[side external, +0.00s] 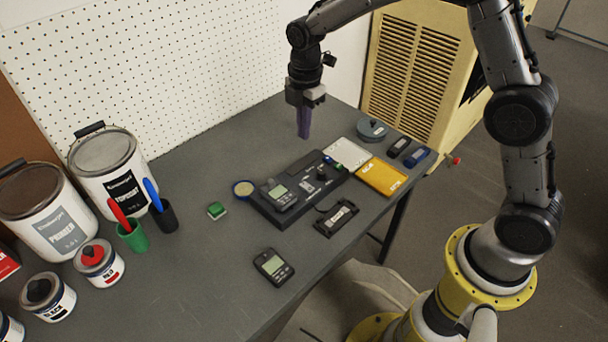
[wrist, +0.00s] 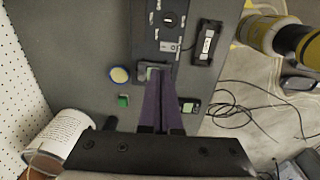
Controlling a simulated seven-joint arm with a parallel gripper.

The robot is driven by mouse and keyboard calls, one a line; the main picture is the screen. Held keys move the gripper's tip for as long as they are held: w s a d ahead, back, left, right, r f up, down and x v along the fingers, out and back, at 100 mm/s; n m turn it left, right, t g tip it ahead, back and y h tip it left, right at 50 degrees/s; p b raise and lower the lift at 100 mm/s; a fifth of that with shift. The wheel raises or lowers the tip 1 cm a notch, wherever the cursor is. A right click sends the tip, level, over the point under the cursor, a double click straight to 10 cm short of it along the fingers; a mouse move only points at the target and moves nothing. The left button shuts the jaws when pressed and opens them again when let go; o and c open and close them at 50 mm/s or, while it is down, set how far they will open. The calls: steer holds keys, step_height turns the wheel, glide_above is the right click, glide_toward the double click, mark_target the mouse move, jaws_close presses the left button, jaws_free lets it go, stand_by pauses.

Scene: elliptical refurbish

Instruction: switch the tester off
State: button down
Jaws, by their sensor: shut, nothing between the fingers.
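The tester appears to be the long black box (side external: 298,190) on the grey table, with a handheld meter (side external: 279,194) on its left end and knobs (side external: 322,172) further right. In the wrist view the box (wrist: 150,40) shows a round dark knob (wrist: 168,18) and a small pale labelled switch plate (wrist: 168,46). My gripper (side external: 303,135) has purple fingers, shut and empty, pointing down above the table behind the box. In the wrist view the shut fingers (wrist: 160,78) overlap the meter and hide part of it. I cannot read the switch's position.
A second meter (side external: 273,266) lies at the front. Paint cans (side external: 107,170) and pen cups (side external: 132,237) stand left. A pegboard backs the table.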

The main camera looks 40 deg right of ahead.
mark_target(305, 184)
steer(key=shift+s+a+f, duration=0.1)
steer(key=shift+s+f, duration=0.05)
steer(key=shift+f, duration=0.55)
step_height(305, 184, down, 14)
stand_by(0.4)
steer(key=shift+f, duration=0.15)
stand_by(0.4)
steer(key=shift+s, duration=0.15)
steer(key=shift+s+r, duration=0.25)
steer(key=shift+s, duration=0.35)
step_height(305, 184, up, 14)
stand_by(0.5)
steer(key=shift+w, duration=0.1)
